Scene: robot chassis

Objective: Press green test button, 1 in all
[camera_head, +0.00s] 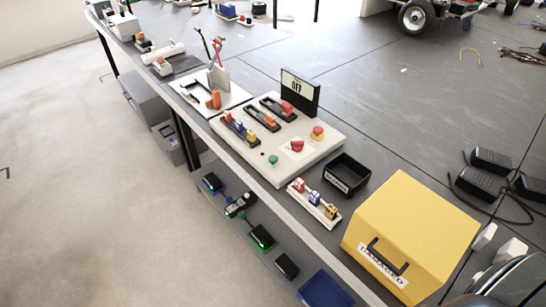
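The green test button (273,159) is a small round button near the front corner of a pale control panel (319,151) on the workbench. Slots with coloured parts (240,128) lie behind and to the left of the green button. Neither of my grippers shows in the head view, and nothing visible touches the green button.
An open black bin (347,174), a small strip of coloured parts (314,199) and a yellow box marked DAMAGED (415,232) stand to the right. A lower shelf (262,262) holds several items. Pale floor (90,190) is clear at left.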

